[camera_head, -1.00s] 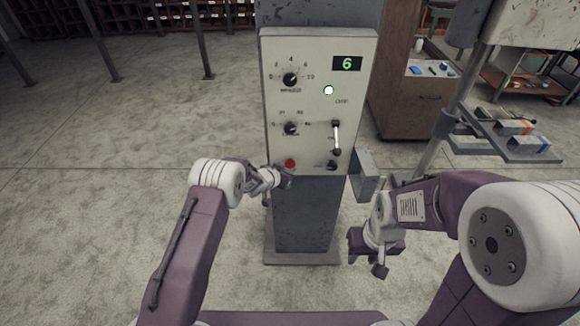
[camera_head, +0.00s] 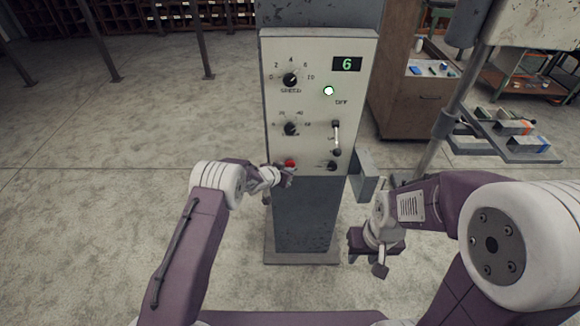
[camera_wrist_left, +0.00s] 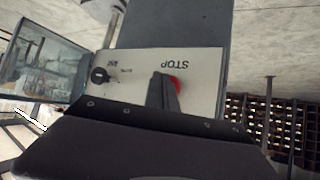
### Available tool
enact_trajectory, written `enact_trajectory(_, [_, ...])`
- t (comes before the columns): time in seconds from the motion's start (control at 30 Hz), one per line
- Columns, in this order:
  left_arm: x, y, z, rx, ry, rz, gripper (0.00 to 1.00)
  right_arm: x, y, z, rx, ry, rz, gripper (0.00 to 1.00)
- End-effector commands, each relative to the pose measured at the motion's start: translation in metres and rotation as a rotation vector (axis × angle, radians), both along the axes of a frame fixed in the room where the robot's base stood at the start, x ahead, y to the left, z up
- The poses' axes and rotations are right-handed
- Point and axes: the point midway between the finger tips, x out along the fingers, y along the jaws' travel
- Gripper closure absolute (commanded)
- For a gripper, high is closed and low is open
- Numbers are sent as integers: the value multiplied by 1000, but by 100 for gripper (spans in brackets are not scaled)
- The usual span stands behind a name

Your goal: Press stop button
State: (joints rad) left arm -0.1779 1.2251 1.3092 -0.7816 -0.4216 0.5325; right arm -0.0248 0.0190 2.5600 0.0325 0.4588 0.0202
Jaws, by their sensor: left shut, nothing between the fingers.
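The red stop button (camera_head: 290,163) is at the lower left of the cream control panel (camera_head: 310,110). It also shows in the left wrist view as a red round edge (camera_wrist_left: 175,84) beside the printed STOP label, partly hidden behind my fingers. My left gripper (camera_head: 287,176) is shut and empty, its tips just below and in front of the button. In the left wrist view the shut fingers (camera_wrist_left: 163,92) overlap the button; I cannot tell whether they touch it. My right gripper (camera_head: 378,262) hangs low, right of the pedestal, away from the panel; its fingers are unclear.
The panel carries a speed dial (camera_head: 290,79), a second dial (camera_head: 290,128), a lever (camera_head: 337,137), a lit green lamp (camera_head: 328,90) and a display (camera_head: 347,64) reading 6. A small knob (camera_head: 332,165) sits right of the button.

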Motion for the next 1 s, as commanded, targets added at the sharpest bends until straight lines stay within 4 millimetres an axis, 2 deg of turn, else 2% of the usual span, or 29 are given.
enact_trajectory(1.0, [10,0,0,-2,0,0,100,0,0,4,0,0,0,64])
